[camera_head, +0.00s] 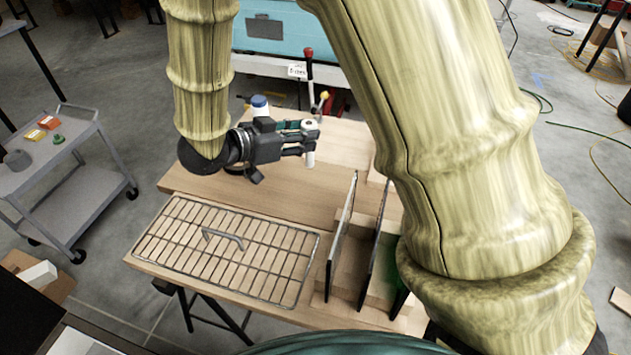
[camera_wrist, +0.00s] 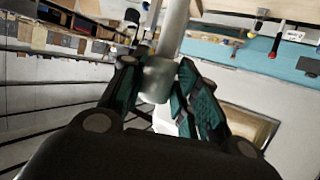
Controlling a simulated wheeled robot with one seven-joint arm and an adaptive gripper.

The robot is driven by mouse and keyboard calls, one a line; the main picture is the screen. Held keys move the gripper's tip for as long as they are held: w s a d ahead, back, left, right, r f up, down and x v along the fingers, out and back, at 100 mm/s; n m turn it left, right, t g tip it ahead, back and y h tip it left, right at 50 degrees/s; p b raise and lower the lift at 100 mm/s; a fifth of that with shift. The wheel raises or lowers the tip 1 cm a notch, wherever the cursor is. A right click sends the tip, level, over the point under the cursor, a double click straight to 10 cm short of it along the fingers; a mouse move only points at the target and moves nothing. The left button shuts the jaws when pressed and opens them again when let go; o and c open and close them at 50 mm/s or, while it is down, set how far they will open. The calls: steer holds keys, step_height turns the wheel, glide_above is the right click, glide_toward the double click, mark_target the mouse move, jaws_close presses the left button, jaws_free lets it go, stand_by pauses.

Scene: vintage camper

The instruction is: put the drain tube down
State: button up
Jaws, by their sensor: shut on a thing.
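The drain tube, a pale grey-white cylinder (camera_head: 309,159), is held upright in my gripper (camera_head: 300,139) above the far part of the wooden table (camera_head: 215,183). In the wrist view the tube (camera_wrist: 174,30) runs up from between the fingers, with a wider collar (camera_wrist: 157,80) at the grip. My gripper also shows in the wrist view (camera_wrist: 155,92), shut on the tube with a finger at each side. The tube's lower end shows just below the fingers in the head view; I cannot tell how far it is from the tabletop.
A wire rack (camera_head: 172,246) lies at the table's front left with a bent grey handle (camera_head: 222,238) on it. Upright dark-edged panels (camera_head: 341,237) stand at front right. A white bottle with a blue cap (camera_head: 259,101) stands behind my gripper. A grey cart (camera_head: 75,190) is left.

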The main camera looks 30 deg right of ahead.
step_height(320, 180, down, 17)
steer(key=b, duration=1.7)
steer(key=w+d+f+p, duration=0.1)
steer(key=w+d+f, duration=0.4)
steer(key=w+d, duration=0.6)
steer(key=shift+w+f+p, duration=0.15)
steer(key=shift+w+p, duration=0.25)
steer(key=o, duration=1)
steer(key=shift+f, duration=0.1)
